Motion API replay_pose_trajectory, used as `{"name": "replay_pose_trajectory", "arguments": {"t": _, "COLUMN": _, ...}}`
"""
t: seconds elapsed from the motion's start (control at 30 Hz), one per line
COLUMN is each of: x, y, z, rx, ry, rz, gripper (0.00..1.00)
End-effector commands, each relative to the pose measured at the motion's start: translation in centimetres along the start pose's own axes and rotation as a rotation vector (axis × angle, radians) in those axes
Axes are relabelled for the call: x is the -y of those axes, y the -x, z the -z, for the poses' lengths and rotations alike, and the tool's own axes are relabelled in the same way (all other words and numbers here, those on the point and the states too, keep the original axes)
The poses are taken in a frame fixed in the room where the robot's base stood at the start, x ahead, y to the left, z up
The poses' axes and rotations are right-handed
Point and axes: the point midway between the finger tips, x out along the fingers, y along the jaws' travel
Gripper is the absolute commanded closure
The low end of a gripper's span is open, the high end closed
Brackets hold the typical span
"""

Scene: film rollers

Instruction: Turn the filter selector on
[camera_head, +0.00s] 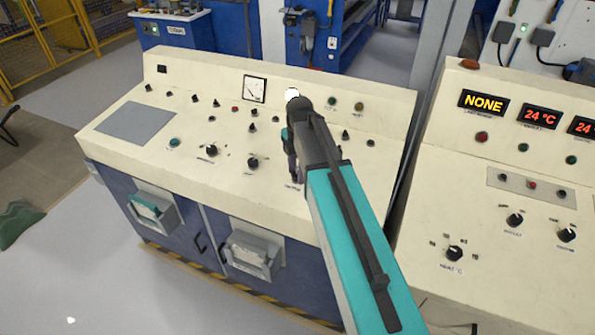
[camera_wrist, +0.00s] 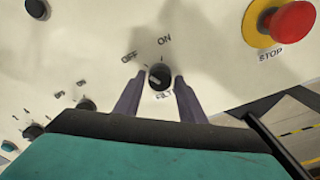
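The filter selector (camera_wrist: 159,77) is a small black round knob on the cream panel, with OFF to its upper left and ON to its upper right. A partly covered label starting "FILT" shows below it. A small light mark shows on the knob, but I cannot tell clearly which label it points to. My gripper (camera_wrist: 159,84) is open, with one dark finger on each side of the knob and small gaps visible. In the head view, my gripper (camera_head: 291,168) reaches down to the panel's front right part and hides the knob.
A red stop button (camera_wrist: 292,22) on a yellow base is to the right of the selector in the wrist view. Other knobs (camera_wrist: 86,104) lie to the left. A second console (camera_head: 480,220) with lit displays stands at the right in the head view.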

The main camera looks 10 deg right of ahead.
Motion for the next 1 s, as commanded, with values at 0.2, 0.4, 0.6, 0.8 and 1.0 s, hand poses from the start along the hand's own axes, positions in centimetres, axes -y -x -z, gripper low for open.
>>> {"name": "replay_pose_trajectory", "arguments": {"t": 0.2, "x": 0.01, "y": 0.03, "z": -0.03, "rx": 0.000, "ry": -0.001, "rz": 0.000, "gripper": 0.94}}
{"name": "replay_pose_trajectory", "arguments": {"t": 0.4, "x": 0.04, "y": 0.02, "z": -0.06, "rx": 0.000, "ry": -0.013, "rz": -0.001, "gripper": 0.93}}
{"name": "replay_pose_trajectory", "arguments": {"t": 0.6, "x": 0.06, "y": 0.00, "z": -0.08, "rx": 0.000, "ry": -0.066, "rz": -0.005, "gripper": 0.93}}
{"name": "replay_pose_trajectory", "arguments": {"t": 0.8, "x": 0.09, "y": -0.01, "z": -0.10, "rx": 0.000, "ry": -0.176, "rz": -0.015, "gripper": 0.93}}
{"name": "replay_pose_trajectory", "arguments": {"t": 1.0, "x": 0.13, "y": 0.00, "z": -0.11, "rx": 0.000, "ry": -0.337, "rz": -0.028, "gripper": 0.93}}
